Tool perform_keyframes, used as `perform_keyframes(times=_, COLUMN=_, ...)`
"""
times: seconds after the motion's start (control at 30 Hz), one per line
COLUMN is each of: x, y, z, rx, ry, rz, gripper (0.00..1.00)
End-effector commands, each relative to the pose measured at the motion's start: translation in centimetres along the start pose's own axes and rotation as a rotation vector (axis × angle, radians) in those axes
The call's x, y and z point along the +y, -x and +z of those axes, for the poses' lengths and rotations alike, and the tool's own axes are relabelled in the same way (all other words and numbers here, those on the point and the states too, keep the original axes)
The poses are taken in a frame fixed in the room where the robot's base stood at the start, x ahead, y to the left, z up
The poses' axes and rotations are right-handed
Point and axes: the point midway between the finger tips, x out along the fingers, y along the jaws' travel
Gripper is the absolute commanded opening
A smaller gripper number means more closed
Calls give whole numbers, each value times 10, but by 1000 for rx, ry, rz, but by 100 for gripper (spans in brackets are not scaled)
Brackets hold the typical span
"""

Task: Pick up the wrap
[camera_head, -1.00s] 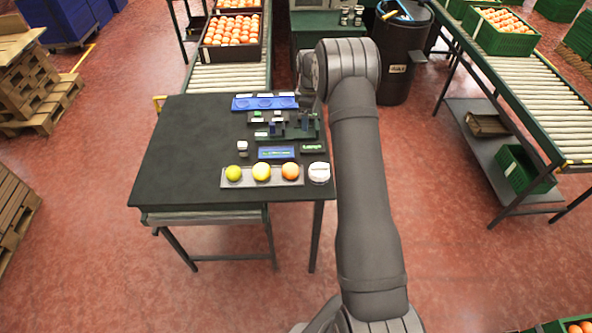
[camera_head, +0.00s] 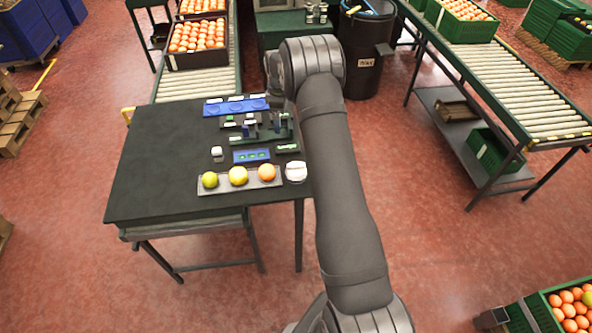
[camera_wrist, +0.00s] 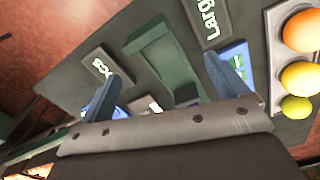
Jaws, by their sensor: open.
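A small white round item (camera_head: 296,172) with a dark line across it sits at the table's near right corner, beside the fruit tray; it may be the wrap, but I cannot tell for sure. I cannot make it out in the wrist view. My gripper (camera_wrist: 168,88) is open in the wrist view, its two blue-grey fingers apart over a green fixture (camera_wrist: 160,55), with nothing seen held. In the head view my arm hides most of the gripper, which is away from the white item.
A grey tray (camera_head: 208,190) holds a green-yellow, a yellow and an orange fruit.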

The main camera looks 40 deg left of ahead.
Motion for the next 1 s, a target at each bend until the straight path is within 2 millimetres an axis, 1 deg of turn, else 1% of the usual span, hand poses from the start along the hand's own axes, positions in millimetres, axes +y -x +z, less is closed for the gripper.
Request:
perform_keyframes(times=0.17, x=-1, y=2, z=1, rx=0, ry=-1, rz=1, gripper=92)
perform_keyframes(times=0.27, x=-9, y=12, z=5, rx=1, ry=-7, rz=1, gripper=92)
perform_keyframes(times=0.33, x=-19, y=25, z=11, rx=1, ry=-14, rz=3, gripper=92)
perform_keyframes(times=0.47, x=-51, y=55, z=27, rx=1, ry=-35, rz=2, gripper=92)
perform_keyframes(times=0.6, x=-92, y=83, z=47, rx=1, ry=-58, rz=2, gripper=92)
perform_keyframes(times=0.7, x=-122, y=99, z=60, rx=1, ry=-74, rz=2, gripper=92)
perform_keyframes(times=0.83, x=-154, y=113, z=74, rx=1, ry=-91, rz=2, gripper=92)
perform_keyframes(times=0.9, x=-166, y=116, z=79, rx=0, ry=-97, rz=1, gripper=92)
perform_keyframes(times=1.0, x=-177, y=119, z=84, rx=0, ry=-102, rz=-1, gripper=92)
